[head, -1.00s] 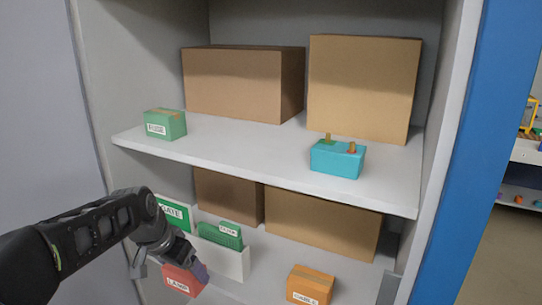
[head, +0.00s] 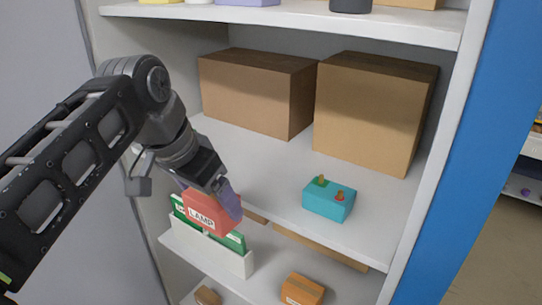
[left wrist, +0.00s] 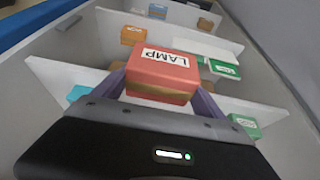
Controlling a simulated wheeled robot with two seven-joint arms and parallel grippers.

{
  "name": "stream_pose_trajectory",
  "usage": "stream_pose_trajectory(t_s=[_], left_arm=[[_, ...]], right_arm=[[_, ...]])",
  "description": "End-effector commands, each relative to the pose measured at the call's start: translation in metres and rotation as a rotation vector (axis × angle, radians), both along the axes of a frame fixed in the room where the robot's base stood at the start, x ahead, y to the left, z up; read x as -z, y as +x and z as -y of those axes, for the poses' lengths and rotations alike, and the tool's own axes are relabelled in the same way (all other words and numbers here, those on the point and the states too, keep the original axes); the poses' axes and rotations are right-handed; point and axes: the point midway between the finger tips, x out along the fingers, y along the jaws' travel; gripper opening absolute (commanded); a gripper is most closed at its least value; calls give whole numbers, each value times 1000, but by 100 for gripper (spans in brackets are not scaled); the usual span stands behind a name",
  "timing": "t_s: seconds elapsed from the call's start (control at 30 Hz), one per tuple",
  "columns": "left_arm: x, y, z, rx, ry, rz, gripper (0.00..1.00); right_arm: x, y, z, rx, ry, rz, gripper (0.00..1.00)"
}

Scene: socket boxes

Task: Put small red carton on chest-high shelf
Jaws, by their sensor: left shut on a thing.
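The small red carton (head: 208,213), labelled LAMP, is held between the fingers of my left gripper (head: 212,200). The carton also shows in the left wrist view (left wrist: 163,76), with a finger on each side. The middle shelf (head: 262,165) is a light grey board bearing two large cardboard boxes and a teal box. The carton is near this shelf's front edge at the left, and in the head view it overlaps the white holder below. My left arm hides the shelf's left end in the head view. My right gripper is not in view.
Large cardboard boxes (head: 258,92) (head: 372,112) fill the back. A green carton (left wrist: 245,124) shows in the left wrist view. The white holder (head: 209,249) and an orange carton (head: 302,289) are lower.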

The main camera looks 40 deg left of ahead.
Motion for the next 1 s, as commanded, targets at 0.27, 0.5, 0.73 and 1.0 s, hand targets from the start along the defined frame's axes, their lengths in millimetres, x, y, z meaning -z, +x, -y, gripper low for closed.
stream_pose_trajectory(t_s=[0.27,0.5,0.73,1.0], left_arm=[[0,1,0,-1,1,1,37],[4,25,-1,2,0,-1,37],[4,87,-2,3,-1,-1,37],[-4,141,-4,-1,-1,-1,37]], right_arm=[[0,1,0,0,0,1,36],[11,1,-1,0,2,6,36],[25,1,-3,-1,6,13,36],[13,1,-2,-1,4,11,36]])
